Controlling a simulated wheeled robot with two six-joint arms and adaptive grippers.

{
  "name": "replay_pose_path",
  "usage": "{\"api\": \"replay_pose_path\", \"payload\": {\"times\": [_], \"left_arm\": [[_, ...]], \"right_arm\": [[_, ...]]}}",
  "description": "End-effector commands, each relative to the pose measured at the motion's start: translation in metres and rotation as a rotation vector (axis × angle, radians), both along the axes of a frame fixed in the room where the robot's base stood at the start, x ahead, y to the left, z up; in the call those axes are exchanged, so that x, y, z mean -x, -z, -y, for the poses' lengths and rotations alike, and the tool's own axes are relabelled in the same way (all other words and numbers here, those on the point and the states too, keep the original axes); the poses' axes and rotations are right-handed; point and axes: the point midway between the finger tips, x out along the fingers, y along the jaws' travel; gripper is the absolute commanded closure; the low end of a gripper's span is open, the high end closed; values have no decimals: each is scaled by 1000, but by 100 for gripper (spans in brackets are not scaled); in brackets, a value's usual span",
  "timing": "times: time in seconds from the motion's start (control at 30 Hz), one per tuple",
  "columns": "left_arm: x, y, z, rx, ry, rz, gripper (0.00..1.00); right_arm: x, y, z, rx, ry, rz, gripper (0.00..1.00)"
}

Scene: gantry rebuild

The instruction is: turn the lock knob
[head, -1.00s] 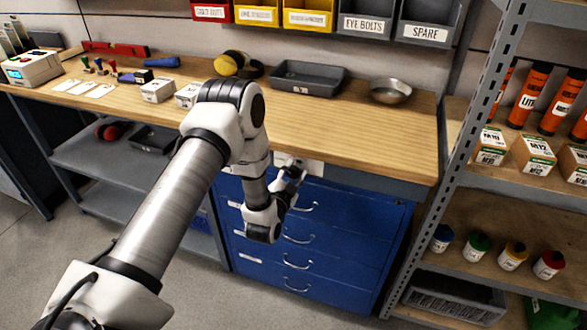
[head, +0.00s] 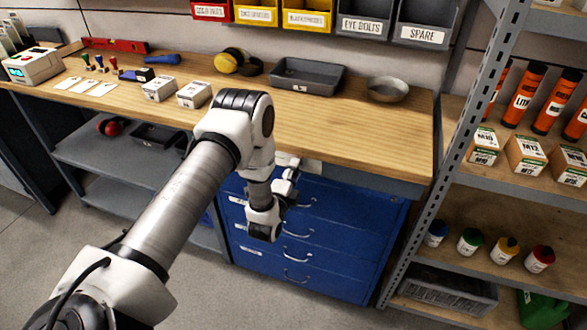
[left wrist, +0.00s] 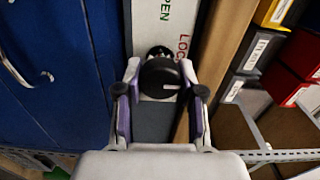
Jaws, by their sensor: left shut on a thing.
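The lock knob (left wrist: 160,74) is a round black knob in the left wrist view. It sits on a white plate (left wrist: 150,20) with a green "OPEN" and a red "LOCK" label, partly cut off or covered. My left gripper (left wrist: 160,88) is shut on the knob, one finger on each side. In the head view my left gripper (head: 289,176) is at the bench's front edge, above the blue drawers, and the knob is hidden behind it. My right gripper is not in view.
The blue drawer cabinet (head: 340,245) with metal handles is below the wooden bench top (head: 330,125). A grey tray (head: 300,90), a metal bowl (head: 388,90) and white boxes (head: 194,94) stand on the bench. A metal shelf rack (head: 455,150) stands at the right.

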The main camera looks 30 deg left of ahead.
Motion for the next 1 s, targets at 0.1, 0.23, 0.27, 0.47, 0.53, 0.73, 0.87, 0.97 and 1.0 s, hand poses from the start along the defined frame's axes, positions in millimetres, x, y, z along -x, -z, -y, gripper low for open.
{"api": "replay_pose_path", "payload": {"times": [0.1,0.23,0.27,0.47,0.53,0.73,0.87,0.97,1.0], "left_arm": [[0,-1,0,-37,1,-7,97],[0,-1,0,-61,1,-13,97],[0,0,0,-64,1,-13,97],[0,0,0,-71,1,-16,96],[0,0,0,-70,1,-16,97],[0,0,0,-70,1,-16,41],[0,0,0,-69,1,-16,37],[0,0,0,-69,1,-17,37],[0,0,0,-69,1,-17,37]], "right_arm": [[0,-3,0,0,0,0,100],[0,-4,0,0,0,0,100],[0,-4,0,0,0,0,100],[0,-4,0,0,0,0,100],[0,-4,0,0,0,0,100],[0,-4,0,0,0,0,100],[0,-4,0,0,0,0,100],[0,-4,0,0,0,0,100],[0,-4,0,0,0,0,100]]}}
